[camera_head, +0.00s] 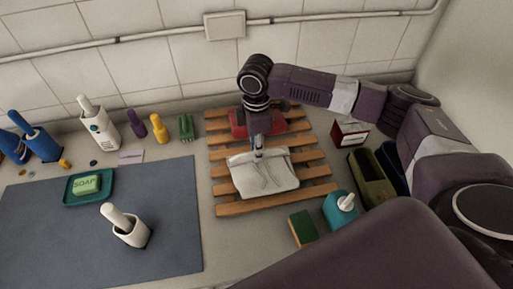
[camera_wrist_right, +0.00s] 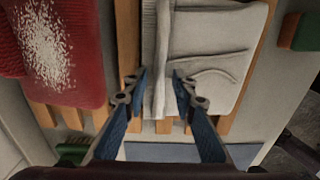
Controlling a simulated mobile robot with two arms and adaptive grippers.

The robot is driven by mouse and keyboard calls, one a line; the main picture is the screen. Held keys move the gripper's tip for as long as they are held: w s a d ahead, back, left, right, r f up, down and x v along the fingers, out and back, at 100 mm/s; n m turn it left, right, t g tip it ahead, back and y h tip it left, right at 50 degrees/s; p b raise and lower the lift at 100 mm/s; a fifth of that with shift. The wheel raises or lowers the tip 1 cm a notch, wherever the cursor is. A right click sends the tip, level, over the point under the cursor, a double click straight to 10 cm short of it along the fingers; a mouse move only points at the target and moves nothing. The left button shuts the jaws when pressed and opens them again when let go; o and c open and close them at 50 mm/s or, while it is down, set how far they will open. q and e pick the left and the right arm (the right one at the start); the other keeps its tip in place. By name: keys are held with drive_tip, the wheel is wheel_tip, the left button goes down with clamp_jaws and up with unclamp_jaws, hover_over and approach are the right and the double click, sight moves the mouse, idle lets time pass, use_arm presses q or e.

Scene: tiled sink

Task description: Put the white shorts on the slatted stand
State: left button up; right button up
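The white shorts (camera_head: 265,178) lie folded flat on the slatted wooden stand (camera_head: 235,209), across its front slats. They also show in the right wrist view (camera_wrist_right: 210,60), with a raised band along one side. My right gripper (camera_head: 258,154) points down at the far edge of the shorts. In the wrist view its blue fingers (camera_wrist_right: 159,76) are apart, one on each side of the raised band, with a gap showing. Whether the fingertips touch the cloth is hard to tell. My left gripper is in no view.
A red folded item (camera_head: 238,123) with a white speckled patch lies on the stand's far part. Right of the stand are a small red-and-white box (camera_head: 348,134), an olive tray (camera_head: 372,180), a teal pump bottle (camera_head: 340,208) and a green sponge (camera_head: 302,228). A grey mat (camera_head: 60,240) lies left.

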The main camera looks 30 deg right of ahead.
wheel_tip(320, 180, up, 12)
drive_tip(key=b, duration=0.3)
drive_tip(key=shift+r, duration=0.15)
idle(0.4)
